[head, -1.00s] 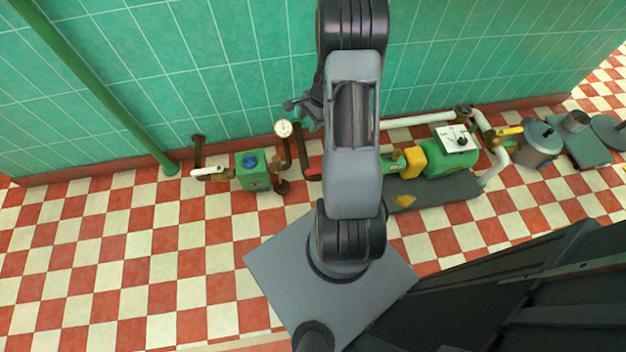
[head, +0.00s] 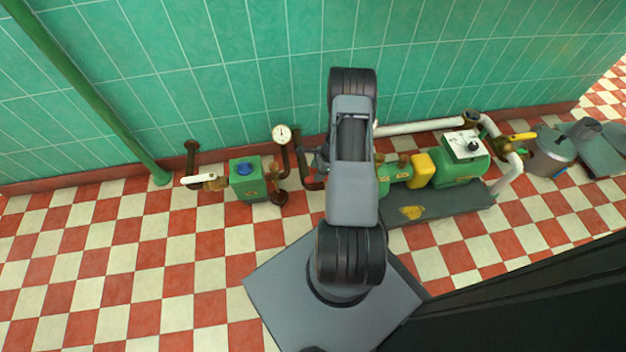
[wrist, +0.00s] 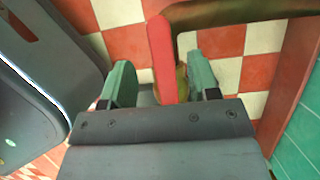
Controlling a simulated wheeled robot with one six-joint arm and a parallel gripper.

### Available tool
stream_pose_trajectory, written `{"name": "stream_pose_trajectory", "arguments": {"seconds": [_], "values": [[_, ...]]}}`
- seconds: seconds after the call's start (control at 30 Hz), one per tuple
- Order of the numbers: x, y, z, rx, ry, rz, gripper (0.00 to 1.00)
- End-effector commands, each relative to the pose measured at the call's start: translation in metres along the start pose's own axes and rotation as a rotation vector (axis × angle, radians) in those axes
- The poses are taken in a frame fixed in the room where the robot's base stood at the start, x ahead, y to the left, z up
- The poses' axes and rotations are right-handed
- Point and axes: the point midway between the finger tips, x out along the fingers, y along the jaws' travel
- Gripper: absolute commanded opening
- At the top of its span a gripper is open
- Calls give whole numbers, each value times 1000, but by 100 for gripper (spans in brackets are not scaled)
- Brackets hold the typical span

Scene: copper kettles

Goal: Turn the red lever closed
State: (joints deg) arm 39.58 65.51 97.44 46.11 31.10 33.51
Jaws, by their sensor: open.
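The red lever (wrist: 163,60) shows in the wrist view as a long flat bar, lying between the two green fingers of my gripper (wrist: 160,82). The fingers are apart, with a gap visible on each side of the lever. The lever's near end is hidden behind the gripper body. A brown pipe (wrist: 235,13) runs from beside the lever's far end toward the right.
A green box with a blue cap (head: 248,180), a gauge (head: 282,134) and a white-handled valve (head: 203,181) stand left of my arm. A green pump (head: 460,165) on a dark base (head: 440,205) stands right. Checkered floor (head: 110,260) is open at left.

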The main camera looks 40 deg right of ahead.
Motion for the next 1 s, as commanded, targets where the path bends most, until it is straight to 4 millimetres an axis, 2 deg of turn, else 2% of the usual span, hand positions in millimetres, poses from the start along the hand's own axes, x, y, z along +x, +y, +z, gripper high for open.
{"name": "stream_pose_trajectory", "arguments": {"seconds": [0.03, 0.1, 0.3, 0.73, 0.77, 1.0], "values": [[12, 0, -1, -2, 0, 2, 55], [22, 0, -1, -1, 1, 2, 55], [39, 0, 0, -2, 0, 1, 55], [44, 0, 0, -2, 1, 0, 55], [44, 0, 0, -2, 1, 0, 54], [44, 0, 0, -1, 1, 0, 31]]}}
